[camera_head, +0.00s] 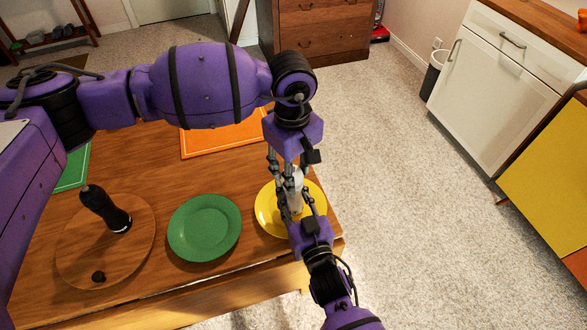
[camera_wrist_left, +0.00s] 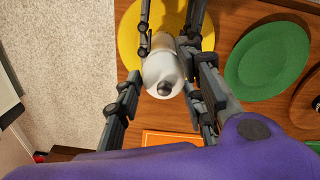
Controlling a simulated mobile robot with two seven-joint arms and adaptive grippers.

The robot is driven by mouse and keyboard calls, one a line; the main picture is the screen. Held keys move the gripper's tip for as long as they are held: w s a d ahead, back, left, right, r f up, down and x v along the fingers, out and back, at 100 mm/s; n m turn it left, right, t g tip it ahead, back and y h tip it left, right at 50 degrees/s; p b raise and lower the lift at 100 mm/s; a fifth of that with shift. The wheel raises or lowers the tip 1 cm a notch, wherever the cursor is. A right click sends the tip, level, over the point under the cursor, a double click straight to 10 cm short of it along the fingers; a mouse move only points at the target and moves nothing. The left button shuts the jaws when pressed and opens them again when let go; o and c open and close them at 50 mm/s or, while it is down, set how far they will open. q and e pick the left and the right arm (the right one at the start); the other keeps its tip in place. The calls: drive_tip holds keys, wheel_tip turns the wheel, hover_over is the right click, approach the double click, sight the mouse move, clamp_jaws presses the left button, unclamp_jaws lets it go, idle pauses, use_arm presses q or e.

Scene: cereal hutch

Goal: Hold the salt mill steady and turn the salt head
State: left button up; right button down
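The salt mill (camera_head: 297,188) is white with a grey knob on top. It stands at the yellow plate (camera_head: 265,208) near the table's right end. In the left wrist view I see the mill (camera_wrist_left: 162,72) from above. My left gripper (camera_head: 288,172) reaches down from above. Its fingers straddle the mill's head, with small gaps showing in the left wrist view (camera_wrist_left: 164,92), so it looks open. My right gripper (camera_head: 299,195) comes in from the near side. Its fingers lie against both sides of the lower body and appear closed on it (camera_wrist_left: 167,42); the contact is partly hidden.
A green plate (camera_head: 205,228) lies left of the yellow plate. A dark mill (camera_head: 105,210) and a small dark knob (camera_head: 99,277) are on a round wooden board (camera_head: 75,255). An orange mat (camera_head: 215,144) lies behind. Carpet is open right of the table.

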use_arm(q)
drive_tip(key=shift+o, duration=1.3)
use_arm(e)
drive_tip(key=shift+s+f, duration=0.1)
drive_tip(key=shift+f, duration=0.15)
use_arm(q)
drive_tip(key=shift+r, duration=0.1)
wheel_tip(320, 180, up, 12)
drive_tip(key=shift+a, duration=0.1)
use_arm(e)
drive_tip(key=c, duration=1.5)
unclamp_jaws()
drive_tip(key=o, duration=0.3)
drive_tip(key=shift+r, duration=0.15)
drive_tip(key=shift+o, duration=0.2)
